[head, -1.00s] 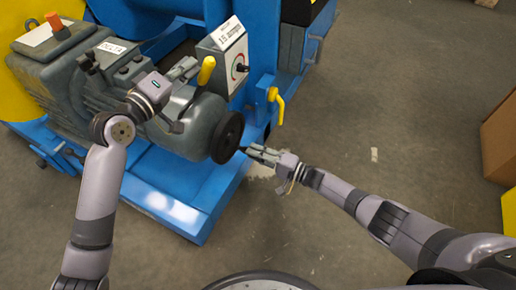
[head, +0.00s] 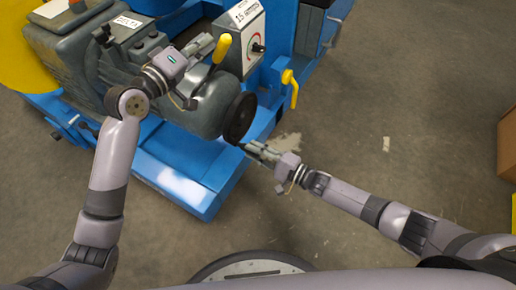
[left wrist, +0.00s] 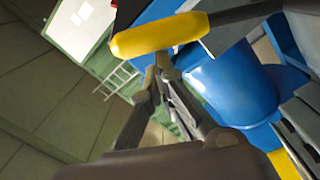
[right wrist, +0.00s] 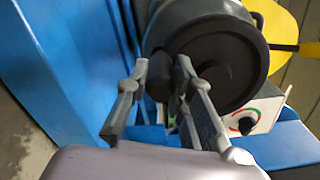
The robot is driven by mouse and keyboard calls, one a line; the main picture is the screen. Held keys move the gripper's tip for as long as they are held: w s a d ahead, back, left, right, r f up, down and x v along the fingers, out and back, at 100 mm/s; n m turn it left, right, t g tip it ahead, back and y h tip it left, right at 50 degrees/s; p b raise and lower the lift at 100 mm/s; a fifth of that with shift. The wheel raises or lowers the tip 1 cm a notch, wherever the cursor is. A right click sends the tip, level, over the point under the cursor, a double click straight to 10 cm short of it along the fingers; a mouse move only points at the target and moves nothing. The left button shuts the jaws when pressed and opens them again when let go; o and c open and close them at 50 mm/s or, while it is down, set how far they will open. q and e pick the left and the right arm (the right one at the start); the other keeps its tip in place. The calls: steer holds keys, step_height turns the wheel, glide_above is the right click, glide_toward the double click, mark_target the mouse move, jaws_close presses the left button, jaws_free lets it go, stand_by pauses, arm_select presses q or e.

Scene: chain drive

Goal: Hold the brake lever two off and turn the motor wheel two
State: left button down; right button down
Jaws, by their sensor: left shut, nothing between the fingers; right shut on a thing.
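The motor (head: 150,80) is a grey-green housing with a black motor wheel (head: 240,118) at its front end. A lever with a yellow handle (head: 221,48), which I take for brake lever two, stands at the motor; its handle fills the top of the left wrist view (left wrist: 160,36). My left gripper (head: 207,44) is shut and empty, its fingertips close against or just beside that handle; contact is unclear. My right gripper (head: 249,148) is at the wheel's lower edge. In the right wrist view its fingers close on a dark knob (right wrist: 160,76) in front of the wheel (right wrist: 215,65).
A box with a dial (head: 243,40) stands behind the lever. Another yellow handle (head: 291,88) is on the blue frame (head: 185,185) to the right. A brown box (head: 507,145) is at the right edge. The floor in front is open.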

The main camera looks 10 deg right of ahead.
steer(key=shift+s+a+r+m, duration=0.7)
steer(key=shift+s+m, duration=0.15)
steer(key=shift+m, duration=0.35)
steer(key=c, duration=1.4)
jaws_free()
steer(key=shift+w+d, duration=0.1)
steer(key=shift+d, duration=0.1)
steer(key=v, duration=1.2)
